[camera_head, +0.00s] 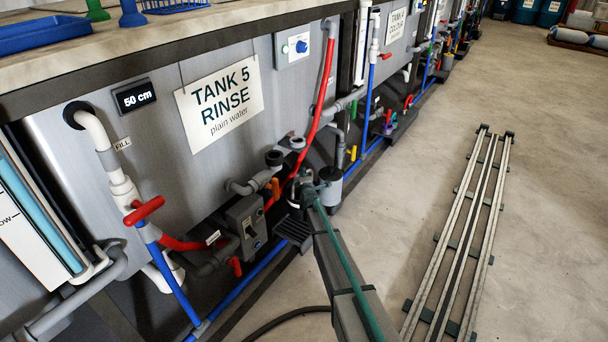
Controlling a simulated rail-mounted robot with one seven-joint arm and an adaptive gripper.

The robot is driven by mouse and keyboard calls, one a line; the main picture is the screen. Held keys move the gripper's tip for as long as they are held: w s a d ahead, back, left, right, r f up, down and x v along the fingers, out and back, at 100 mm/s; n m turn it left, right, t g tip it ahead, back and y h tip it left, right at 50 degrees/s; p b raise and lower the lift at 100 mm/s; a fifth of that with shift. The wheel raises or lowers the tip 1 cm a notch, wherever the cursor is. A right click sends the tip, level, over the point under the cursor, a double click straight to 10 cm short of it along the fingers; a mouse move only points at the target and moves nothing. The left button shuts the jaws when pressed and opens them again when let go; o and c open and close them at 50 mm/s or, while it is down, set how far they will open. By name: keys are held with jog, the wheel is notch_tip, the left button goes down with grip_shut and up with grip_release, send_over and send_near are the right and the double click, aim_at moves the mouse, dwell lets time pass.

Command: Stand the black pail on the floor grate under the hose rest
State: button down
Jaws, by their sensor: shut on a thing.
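My arm reaches away from the camera along the tank fronts. My gripper (303,184) is at its far end, small and partly hidden by the arm, beside the lower right of the Tank 5 front. It is shut on a small dark thing that seems to be the black pail (294,205); the arm and gripper hide most of it. A black slotted grate (294,232) lies low by the tank foot, just below and nearer than the gripper. Its right side is covered by my arm. I cannot make out the hose rest for certain.
Red hose (324,95), blue pipe (178,288), a grey pump box (246,226) and a red valve handle (144,210) crowd the tank front. A grey cylinder (329,187) stands close right of the gripper. A floor rail (462,235) runs at right; concrete between is clear.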

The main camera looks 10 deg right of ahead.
notch_tip(320, 180, down, 6)
jog(key=b, duration=0.7)
jog(key=shift+f, duration=0.9)
jog(key=c, duration=1)
grip_release()
jog(key=shift+s, duration=0.2)
